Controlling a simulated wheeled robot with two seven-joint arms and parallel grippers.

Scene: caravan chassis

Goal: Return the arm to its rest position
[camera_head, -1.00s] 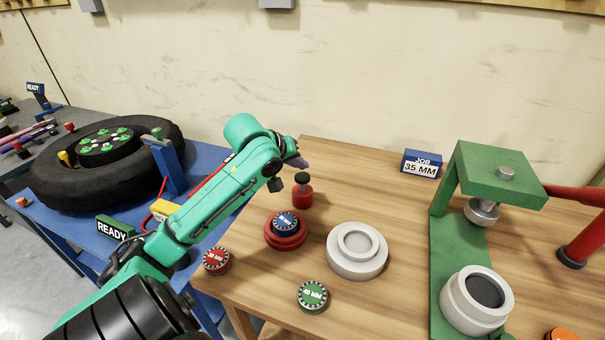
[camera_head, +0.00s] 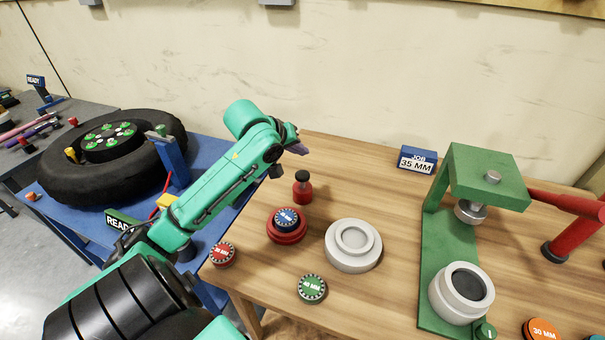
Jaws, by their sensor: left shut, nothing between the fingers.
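My left arm (camera_head: 226,185) is teal and comes in from the lower left, reaching up over the left edge of the wooden bench. Its left gripper (camera_head: 299,149) is at the far end, near the bench's back left corner, mostly hidden behind the wrist. It is shut with nothing held, above and behind a small red bottle with a black cap (camera_head: 302,187), apart from it. My right gripper is not in view.
The wooden bench (camera_head: 385,215) holds a red holder (camera_head: 287,232) with a blue disc, a white ring (camera_head: 353,246), red (camera_head: 223,254) and green (camera_head: 312,289) discs, and a green press (camera_head: 487,178). A tyre (camera_head: 112,155) lies on the blue table. A job sign (camera_head: 417,159) reads 35 MM.

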